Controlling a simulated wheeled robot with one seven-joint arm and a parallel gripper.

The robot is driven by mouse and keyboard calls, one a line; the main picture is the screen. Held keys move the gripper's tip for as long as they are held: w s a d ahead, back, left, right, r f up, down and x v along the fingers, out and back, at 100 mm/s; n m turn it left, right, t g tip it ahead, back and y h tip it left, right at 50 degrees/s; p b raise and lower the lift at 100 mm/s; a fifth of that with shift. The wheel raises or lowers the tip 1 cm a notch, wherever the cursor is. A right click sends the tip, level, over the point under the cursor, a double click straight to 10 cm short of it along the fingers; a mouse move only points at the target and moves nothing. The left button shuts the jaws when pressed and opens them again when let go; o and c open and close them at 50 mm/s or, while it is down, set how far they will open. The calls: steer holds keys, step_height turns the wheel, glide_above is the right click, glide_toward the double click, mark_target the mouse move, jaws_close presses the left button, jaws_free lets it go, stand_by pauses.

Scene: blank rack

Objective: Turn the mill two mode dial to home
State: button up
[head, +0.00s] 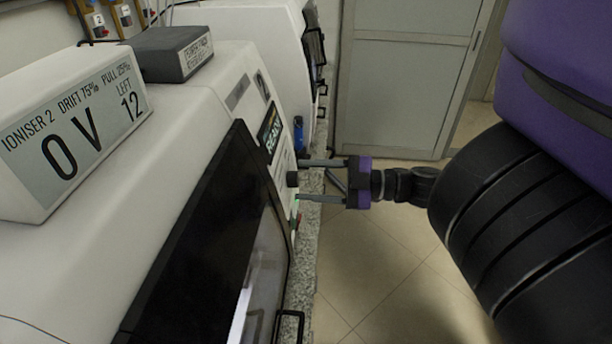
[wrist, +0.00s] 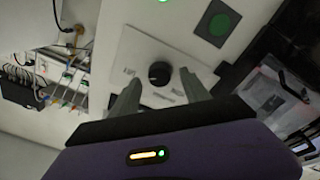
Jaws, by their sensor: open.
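The mode dial is a small black round knob (wrist: 160,73) on a pale label plate (wrist: 140,50) in the wrist view. In the head view the knob (head: 292,179) sticks out from the front panel of the white mill marked 2 (head: 220,92). My gripper (head: 299,180) is open, level with the knob, with its fingertips close to the panel. In the wrist view my gripper's fingers (wrist: 161,78) stand on either side of the knob with gaps, apparently not touching it. The dial's pointer and label text are too small to read.
A green round button (wrist: 220,25) sits near the dial. The mill has a dark door window (head: 195,240) and a READY display (head: 270,132). An ioniser box (head: 70,130) stands on top. Another white machine (head: 265,35) is behind. The tiled floor is clear.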

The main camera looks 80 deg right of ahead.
steer(key=shift+w, duration=0.5)
steer(key=shift+c, duration=0.4)
jaws_close()
